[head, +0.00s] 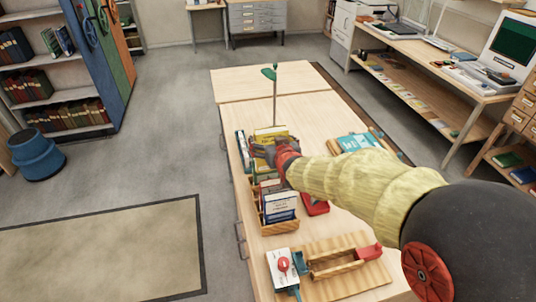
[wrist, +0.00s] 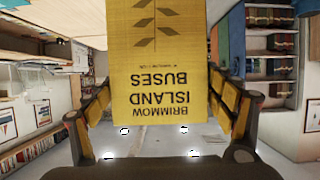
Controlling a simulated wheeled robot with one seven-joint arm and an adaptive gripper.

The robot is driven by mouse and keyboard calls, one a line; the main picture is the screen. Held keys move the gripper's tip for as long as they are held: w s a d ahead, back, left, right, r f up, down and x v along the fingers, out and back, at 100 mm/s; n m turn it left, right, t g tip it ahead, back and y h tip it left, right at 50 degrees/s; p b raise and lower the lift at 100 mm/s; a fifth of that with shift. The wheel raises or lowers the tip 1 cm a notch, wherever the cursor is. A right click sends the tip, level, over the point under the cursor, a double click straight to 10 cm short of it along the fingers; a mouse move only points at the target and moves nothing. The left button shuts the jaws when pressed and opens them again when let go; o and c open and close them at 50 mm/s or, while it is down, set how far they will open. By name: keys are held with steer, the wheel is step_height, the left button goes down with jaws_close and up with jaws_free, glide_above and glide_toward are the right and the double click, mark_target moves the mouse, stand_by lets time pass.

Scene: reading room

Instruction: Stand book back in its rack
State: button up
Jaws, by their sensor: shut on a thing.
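My gripper (head: 270,150) is shut on a yellow book (head: 271,132), above or at the left part of the long wooden table. In the wrist view the yellow book (wrist: 168,60) appears upside down, with "BRIMMOW ISLAND BUSES" on its cover, between the two fingers. A wooden rack (head: 281,228) stands nearer on the table and holds a blue and white book (head: 280,205) and others behind it.
A red object (head: 315,205) lies right of the rack. Teal booklets (head: 356,141) lie to the right. A green-topped pole (head: 274,90) rises behind my gripper.

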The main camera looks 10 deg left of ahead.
steer(key=f, duration=0.2)
steer(key=f+b, duration=0.1)
steer(key=f, duration=0.2)
steer(key=f+b, duration=0.1)
steer(key=f, duration=0.1)
steer(key=shift+w+a+f, duration=0.1)
steer(key=shift+w+f, duration=0.15)
steer(key=shift+f, duration=0.15)
steer(key=shift+f+b, duration=0.9)
steer(key=shift+f, duration=0.9)
steer(key=shift+s+b, duration=0.1)
steer(key=shift+b, duration=0.35)
steer(key=shift+r, duration=0.15)
steer(key=shift+r+p, duration=1.85)
steer(key=shift+r, duration=2.2)
